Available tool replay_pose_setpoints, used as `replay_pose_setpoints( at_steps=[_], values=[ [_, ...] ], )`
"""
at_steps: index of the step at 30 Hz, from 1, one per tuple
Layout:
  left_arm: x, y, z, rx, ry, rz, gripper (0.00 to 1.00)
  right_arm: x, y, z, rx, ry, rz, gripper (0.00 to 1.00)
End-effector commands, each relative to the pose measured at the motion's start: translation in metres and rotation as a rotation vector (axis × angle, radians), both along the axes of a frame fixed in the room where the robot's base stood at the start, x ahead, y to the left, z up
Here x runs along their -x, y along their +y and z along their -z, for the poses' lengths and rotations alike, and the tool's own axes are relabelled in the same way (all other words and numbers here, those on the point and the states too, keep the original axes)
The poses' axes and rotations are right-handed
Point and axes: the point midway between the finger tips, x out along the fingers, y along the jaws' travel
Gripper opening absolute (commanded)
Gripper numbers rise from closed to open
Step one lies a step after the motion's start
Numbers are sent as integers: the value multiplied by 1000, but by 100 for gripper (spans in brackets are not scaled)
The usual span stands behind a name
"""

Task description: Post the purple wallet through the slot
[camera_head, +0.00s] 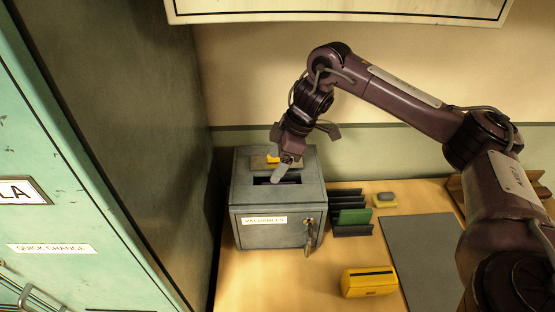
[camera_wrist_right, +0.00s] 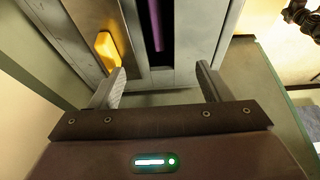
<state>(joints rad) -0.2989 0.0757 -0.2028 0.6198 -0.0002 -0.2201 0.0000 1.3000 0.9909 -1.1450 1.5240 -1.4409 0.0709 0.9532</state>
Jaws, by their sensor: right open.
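The purple wallet (camera_wrist_right: 156,26) shows as a thin purple strip inside the dark slot (camera_wrist_right: 145,50) in the right wrist view. Most of it is hidden in the slot. The slot is in the top of a grey metal box (camera_head: 262,208) labelled "VALUABLES", at the left of the table in the head view. My right gripper (camera_head: 282,172) is over the box top at the slot. In the right wrist view its two fingers (camera_wrist_right: 161,70) are spread, with nothing between them, and the wallet lies beyond their tips. My left gripper is not in view.
A yellow latch (camera_wrist_right: 108,50) sits beside the slot. Keys (camera_head: 309,235) hang at the box front. Right of the box are a dark rack (camera_head: 348,200) with a green item, a small yellow-grey block (camera_head: 384,199), a yellow case (camera_head: 369,282) and a grey mat (camera_head: 425,255). A tall cabinet (camera_head: 130,130) stands left.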

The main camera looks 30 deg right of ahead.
Motion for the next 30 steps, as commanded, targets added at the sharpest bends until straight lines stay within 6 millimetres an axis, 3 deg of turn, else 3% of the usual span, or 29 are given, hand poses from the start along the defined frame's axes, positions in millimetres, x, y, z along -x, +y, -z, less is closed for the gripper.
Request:
replay_pose_setpoints(
  at_steps=[8, 12, 20, 30],
  values=[
    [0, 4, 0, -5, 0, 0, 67, 0, 0, 0, 0, 0, 0, 82],
    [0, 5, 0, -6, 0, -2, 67, 0, 0, 0, 0, 0, 0, 100],
    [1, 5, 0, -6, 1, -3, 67, 0, -1, -2, 1, 0, 0, 100],
    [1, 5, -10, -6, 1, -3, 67, 7, -17, -48, 1, -5, 1, 100]
  ],
)
